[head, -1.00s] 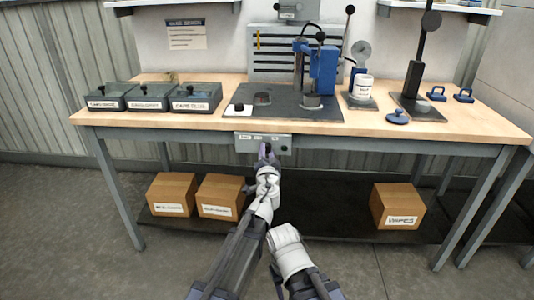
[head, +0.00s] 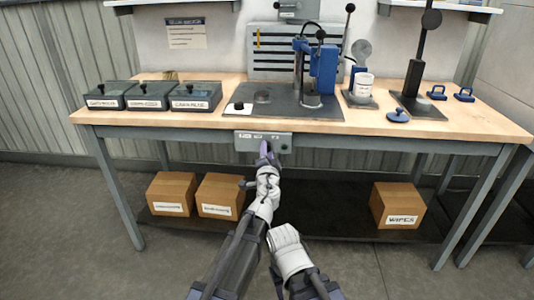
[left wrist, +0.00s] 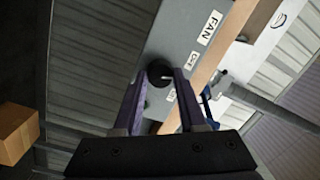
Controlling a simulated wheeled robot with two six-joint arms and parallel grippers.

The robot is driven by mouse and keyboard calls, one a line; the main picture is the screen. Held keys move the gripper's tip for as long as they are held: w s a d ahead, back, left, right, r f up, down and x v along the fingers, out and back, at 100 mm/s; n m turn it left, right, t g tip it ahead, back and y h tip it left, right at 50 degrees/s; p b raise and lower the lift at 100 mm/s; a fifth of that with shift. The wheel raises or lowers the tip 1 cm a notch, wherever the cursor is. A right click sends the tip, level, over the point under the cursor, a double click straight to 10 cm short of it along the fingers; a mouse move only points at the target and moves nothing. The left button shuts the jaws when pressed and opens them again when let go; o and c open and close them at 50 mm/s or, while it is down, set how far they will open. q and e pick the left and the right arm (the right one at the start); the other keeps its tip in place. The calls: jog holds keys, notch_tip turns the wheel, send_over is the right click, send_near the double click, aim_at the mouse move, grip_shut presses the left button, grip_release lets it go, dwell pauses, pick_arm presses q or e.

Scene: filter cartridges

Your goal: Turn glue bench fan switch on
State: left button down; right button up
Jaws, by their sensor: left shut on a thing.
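The grey fan switch box (head: 246,141) hangs under the front edge of the bench. In the left wrist view the box (left wrist: 178,35) carries a "FAN" label (left wrist: 209,27) and a dark round knob (left wrist: 157,70). My left gripper (head: 265,151) is at the front of the box. Its two purple fingers (left wrist: 160,78) are closed around the knob, one on each side. The gripper hides the knob in the head view.
The wooden bench top (head: 450,125) is just above the box. Lidded trays (head: 197,106), a blue press (head: 323,70) and a dark mat (head: 285,113) are on the bench. Cardboard boxes (head: 172,193) stand on the lower shelf.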

pick_arm(q)
jog(key=m+b, duration=0.1)
jog(key=m, duration=0.4)
jog(key=m+t+h, duration=0.1)
jog(key=m, duration=0.5)
jog(key=shift+a+f+m+b, duration=0.1)
jog(key=shift+f+m+b, duration=0.1)
jog(key=shift+m+b, duration=0.15)
dwell(0.4)
jog(key=shift+c, duration=2.4)
grip_release()
jog(key=s, duration=0.7)
jog(key=shift+s+a+f+b, duration=0.2)
jog(key=shift+s+f+b, duration=0.2)
